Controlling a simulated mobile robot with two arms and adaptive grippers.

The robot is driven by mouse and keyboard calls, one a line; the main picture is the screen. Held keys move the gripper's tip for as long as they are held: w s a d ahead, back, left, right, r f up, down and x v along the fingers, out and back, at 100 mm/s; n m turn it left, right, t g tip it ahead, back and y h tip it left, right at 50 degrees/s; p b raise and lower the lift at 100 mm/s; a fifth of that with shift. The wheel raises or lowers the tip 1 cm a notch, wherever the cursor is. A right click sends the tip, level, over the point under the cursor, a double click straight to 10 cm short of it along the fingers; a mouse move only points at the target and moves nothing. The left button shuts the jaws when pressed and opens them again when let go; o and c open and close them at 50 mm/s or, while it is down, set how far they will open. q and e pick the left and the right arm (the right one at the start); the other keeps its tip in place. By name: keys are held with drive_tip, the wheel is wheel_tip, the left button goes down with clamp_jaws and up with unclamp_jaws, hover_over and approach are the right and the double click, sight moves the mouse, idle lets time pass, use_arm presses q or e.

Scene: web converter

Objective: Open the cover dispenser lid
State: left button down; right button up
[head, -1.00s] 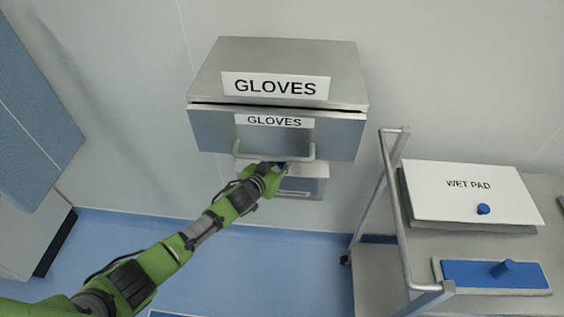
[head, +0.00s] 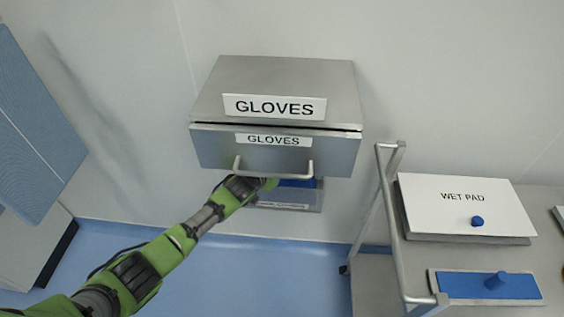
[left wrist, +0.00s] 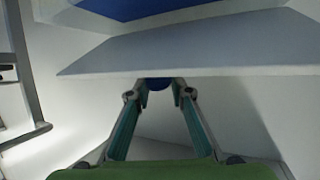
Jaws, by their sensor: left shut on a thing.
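A blue knob (left wrist: 158,84) sits at the panel's lower edge. My left gripper (left wrist: 160,92) is shut on this knob. In the head view the fingertips are hidden behind the gloves drawer front, and only the green wrist shows. My right gripper is not in view.
The gloves dispenser (head: 275,80) and its bar handle (head: 273,171) overhang my left wrist closely. A cart with a rail (head: 382,210) stands at the right, carrying a wet pad box (head: 465,205) and a blue-topped box (head: 490,286). Blue floor is clear below.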

use_arm(q)
drive_tip(key=shift+w+r, duration=0.5)
drive_tip(key=shift+r, duration=0.1)
drive_tip(key=shift+a, duration=0.1)
drive_tip(key=c, duration=1.8)
unclamp_jaws()
drive_tip(key=shift+f, duration=0.2)
drive_tip(key=shift+s, duration=0.1)
drive_tip(key=shift+s+a, duration=0.1)
drive_tip(key=shift+s, duration=0.2)
drive_tip(key=shift+v, duration=3.45)
